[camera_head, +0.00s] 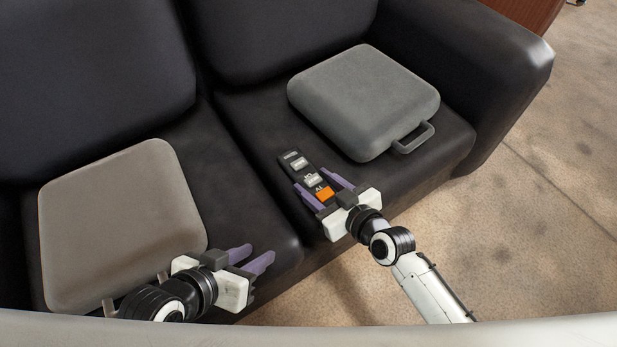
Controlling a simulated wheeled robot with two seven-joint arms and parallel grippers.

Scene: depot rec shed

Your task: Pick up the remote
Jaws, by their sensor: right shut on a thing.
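The remote (299,164) is dark with white and orange buttons. It is at the right seat of the black sofa, close to the seat's front edge. My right gripper (324,190) is shut on the remote, with a purple finger on each side of its near end. I cannot tell whether the remote touches the seat. My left gripper (253,257) is over the front edge of the left seat, its two purple fingers apart and nothing between them.
A grey case (365,100) with a handle lies on the right seat, behind and right of the remote. A beige-grey case (115,225) lies on the left seat beside my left gripper. The sofa's armrest (480,65) rises at the right. Bare floor (500,240) lies in front.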

